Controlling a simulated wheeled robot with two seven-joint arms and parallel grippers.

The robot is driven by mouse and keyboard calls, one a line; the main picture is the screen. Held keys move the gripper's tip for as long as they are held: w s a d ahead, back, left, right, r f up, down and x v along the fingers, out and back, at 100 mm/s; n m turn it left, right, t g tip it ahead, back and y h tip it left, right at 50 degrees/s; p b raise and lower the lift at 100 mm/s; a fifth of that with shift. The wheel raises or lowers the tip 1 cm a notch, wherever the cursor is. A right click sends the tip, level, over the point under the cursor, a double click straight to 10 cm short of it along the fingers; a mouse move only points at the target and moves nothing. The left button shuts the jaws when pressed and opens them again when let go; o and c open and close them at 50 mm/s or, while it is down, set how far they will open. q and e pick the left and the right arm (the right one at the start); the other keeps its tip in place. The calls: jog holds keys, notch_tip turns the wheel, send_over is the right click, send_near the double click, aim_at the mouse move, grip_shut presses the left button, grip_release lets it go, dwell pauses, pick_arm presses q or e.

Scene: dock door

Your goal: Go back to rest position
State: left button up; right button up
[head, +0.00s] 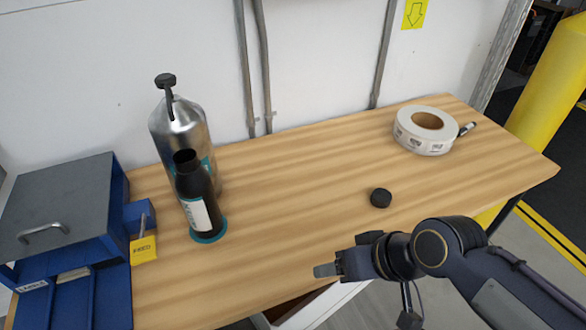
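My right arm comes in from the lower right, with its gripper (328,270) low over the front edge of the wooden bench (290,180). The gripper is seen from the side, so I cannot tell whether its fingers are open or shut. I see nothing held in it. A black cap (380,198) lies on the bench beyond the gripper, apart from it. A black bottle (190,182) with a white label stands upright and uncapped on a teal round base (208,237). My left gripper is not in view.
A silver canister (180,128) with a black top stands behind the bottle. A label roll (425,130) and a marker (467,128) lie at back right. The bench middle is clear.

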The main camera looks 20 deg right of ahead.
notch_tip(320, 180, up, 16)
jog(key=p, duration=1.4)
jog(key=shift+f+p, duration=0.2)
jog(key=shift+p, duration=0.2)
